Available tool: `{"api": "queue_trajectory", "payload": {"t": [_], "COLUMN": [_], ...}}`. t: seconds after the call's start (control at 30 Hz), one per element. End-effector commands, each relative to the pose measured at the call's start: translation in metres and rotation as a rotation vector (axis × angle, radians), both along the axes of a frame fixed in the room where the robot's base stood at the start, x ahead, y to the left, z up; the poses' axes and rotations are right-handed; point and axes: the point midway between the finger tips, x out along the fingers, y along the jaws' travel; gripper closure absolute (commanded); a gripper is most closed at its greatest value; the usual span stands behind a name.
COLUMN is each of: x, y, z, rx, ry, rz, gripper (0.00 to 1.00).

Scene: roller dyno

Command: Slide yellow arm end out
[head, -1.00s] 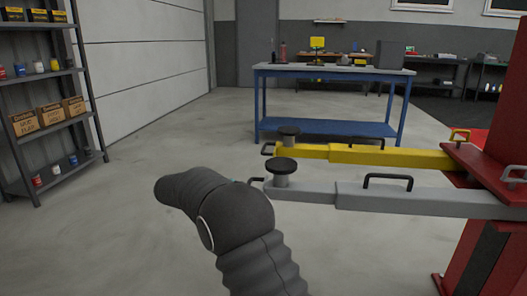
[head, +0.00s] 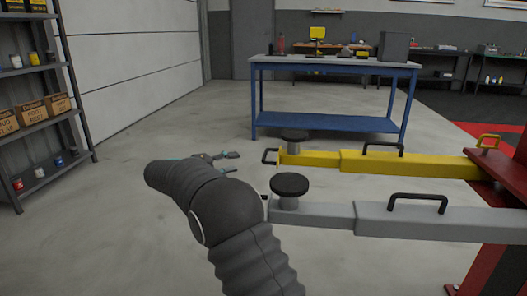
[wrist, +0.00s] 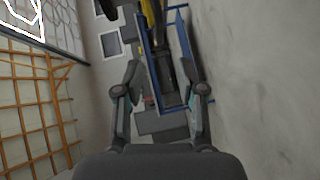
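The yellow lift arm (head: 410,163) reaches left from the red lift post at the right in the head view. Its narrower yellow end section (head: 312,159) carries a round dark pad (head: 294,135) and a black handle (head: 270,156) at its left tip. My gripper (head: 222,156) is left of that tip and apart from it in the picture, partly hidden behind my dark arm. In the wrist view my gripper (wrist: 161,95) has its two fingers spread wide with nothing between them. Part of the yellow arm (wrist: 148,14) shows at the top beyond the fingers.
A grey lift arm (head: 400,219) with its own pad (head: 289,185) lies nearer, in front of the yellow one. The red lift post (head: 500,240) stands at right. A blue workbench (head: 325,122) is behind. Shelves (head: 35,113) stand left. Floor between shelves and arms is clear.

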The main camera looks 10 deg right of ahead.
Motion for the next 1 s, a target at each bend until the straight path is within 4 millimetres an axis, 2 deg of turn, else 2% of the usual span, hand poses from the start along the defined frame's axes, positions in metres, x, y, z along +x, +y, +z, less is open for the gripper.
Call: {"api": "queue_trajectory", "payload": {"t": [0.17, 0.7, 1.0], "x": [0.005, 0.048, 0.062], "y": [-0.013, -0.098, -0.123], "z": [-0.001, -0.016, -0.020], "rx": [0.000, 0.000, 0.000], "ry": [0.000, 0.001, 0.000], "rz": [-0.006, -0.010, -0.006], "gripper": [0.61, 0.61, 0.61]}}
